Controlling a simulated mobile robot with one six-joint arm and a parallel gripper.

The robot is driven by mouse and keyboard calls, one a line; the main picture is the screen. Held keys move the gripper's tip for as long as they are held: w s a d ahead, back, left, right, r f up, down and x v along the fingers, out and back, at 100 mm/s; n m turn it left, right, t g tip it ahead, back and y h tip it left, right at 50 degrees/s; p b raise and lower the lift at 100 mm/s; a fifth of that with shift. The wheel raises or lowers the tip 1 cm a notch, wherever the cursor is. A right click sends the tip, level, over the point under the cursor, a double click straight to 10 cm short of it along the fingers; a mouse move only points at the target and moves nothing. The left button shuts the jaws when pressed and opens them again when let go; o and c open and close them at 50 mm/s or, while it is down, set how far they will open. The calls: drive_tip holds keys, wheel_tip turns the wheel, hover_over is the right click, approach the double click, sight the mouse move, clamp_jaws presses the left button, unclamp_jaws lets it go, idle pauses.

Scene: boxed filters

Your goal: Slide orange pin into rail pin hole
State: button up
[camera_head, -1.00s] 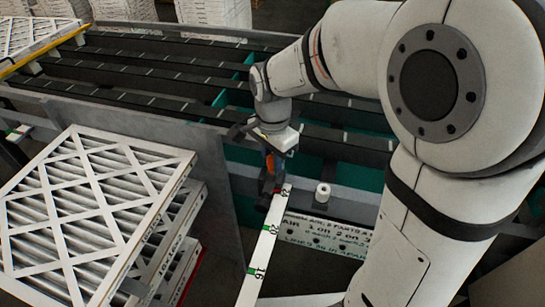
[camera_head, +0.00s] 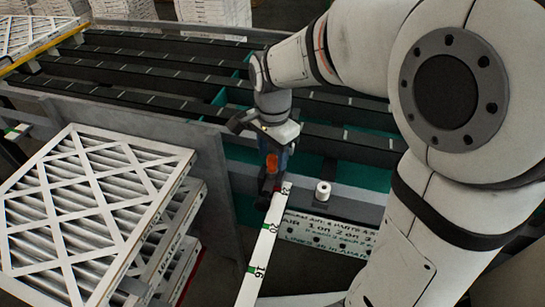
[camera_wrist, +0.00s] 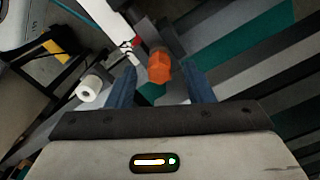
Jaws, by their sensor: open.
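The orange pin (camera_wrist: 159,66) stands between the two blue-grey fingers of my gripper (camera_wrist: 162,85) in the wrist view, with gaps showing on both sides. My gripper is open around it. In the head view, the orange pin (camera_head: 271,163) shows below my wrist, and my gripper (camera_head: 270,180) is over the far end of the white numbered rail (camera_head: 262,246). The rail end also shows in the wrist view (camera_wrist: 110,22). The pin hole is not visible, and I cannot tell how deep the pin sits.
A white roll (camera_head: 322,190) stands right of the rail end on a grey ledge. Boxed filters (camera_head: 85,215) are stacked at left beside a grey panel (camera_head: 212,185). A conveyor with dark strips (camera_head: 180,85) lies behind. A white lettered sign (camera_head: 325,236) is on the front.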

sight(273, 156)
wheel_tip(273, 156, up, 6)
drive_tip(key=shift+f, duration=0.1)
idle(0.5)
drive_tip(key=s+d+f+n+t, duration=0.2)
drive_tip(key=s+d+f+n, duration=0.1)
drive_tip(key=s+d+n, duration=0.7)
drive_tip(key=shift+s+d+t, duration=0.4)
drive_tip(key=shift+s+d, duration=0.65)
drive_tip(key=shift+s, duration=0.15)
